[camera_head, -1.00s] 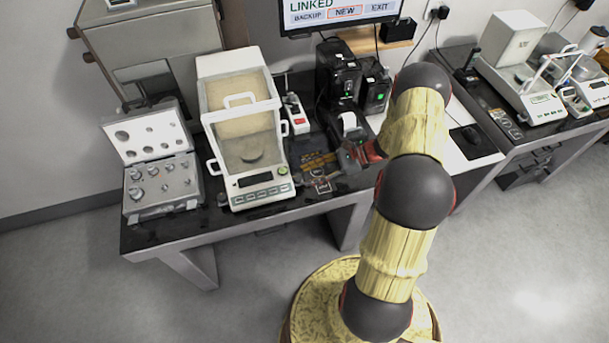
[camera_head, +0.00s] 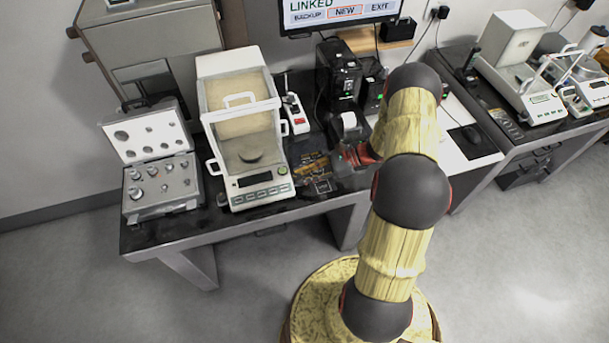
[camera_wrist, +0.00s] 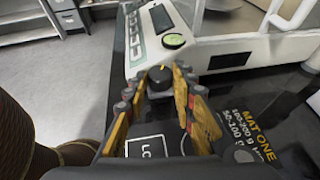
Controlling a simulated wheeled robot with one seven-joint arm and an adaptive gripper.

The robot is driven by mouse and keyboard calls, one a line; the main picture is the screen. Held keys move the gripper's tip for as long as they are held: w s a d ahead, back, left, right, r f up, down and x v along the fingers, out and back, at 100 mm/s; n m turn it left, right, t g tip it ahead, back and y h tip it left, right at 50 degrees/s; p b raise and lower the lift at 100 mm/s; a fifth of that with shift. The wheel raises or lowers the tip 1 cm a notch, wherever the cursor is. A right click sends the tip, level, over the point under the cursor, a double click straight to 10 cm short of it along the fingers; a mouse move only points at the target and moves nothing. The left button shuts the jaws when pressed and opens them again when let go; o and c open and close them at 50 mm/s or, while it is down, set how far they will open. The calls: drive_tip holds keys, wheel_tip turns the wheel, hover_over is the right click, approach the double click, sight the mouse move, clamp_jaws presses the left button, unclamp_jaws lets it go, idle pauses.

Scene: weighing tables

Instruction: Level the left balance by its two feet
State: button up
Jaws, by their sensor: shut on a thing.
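The left balance (camera_head: 262,198) stands on the left table, with a glass draft shield and a front panel. A round green spot (camera_wrist: 174,41) sits at the panel's right end; no bubble can be made out in it. One dark foot (camera_head: 222,199) shows at the balance's front left corner. The other foot, a dark knob with a yellow mark (camera_wrist: 157,75), is at the front right corner in the wrist view. My gripper (camera_wrist: 160,90) is shut on this knob, with a finger on either side. In the head view my gripper (camera_head: 305,168) hides it.
A case of weights (camera_head: 160,205) stands open left of the balance. A black mat with printed text (camera_wrist: 255,125) lies beside the gripper. A red-and-white device (camera_head: 295,112) and a black printer (camera_head: 340,75) stand behind. Another balance (camera_head: 540,105) is on the right table.

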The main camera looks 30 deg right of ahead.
clamp_jaws()
drive_tip(key=shift+w+f+n+g+y+b, duration=0.1)
drive_tip(key=shift+w+n+g+y+b, duration=0.2)
drive_tip(key=shift+n+g+b, duration=0.45)
drive_tip(key=shift+d+n+g, duration=0.15)
drive_tip(key=shift+n+g, duration=0.6)
drive_tip(key=shift+g, duration=0.2)
drive_tip(key=o, duration=0.7)
unclamp_jaws()
drive_tip(key=v, duration=1.2)
drive_tip(key=shift+w+f, duration=0.1)
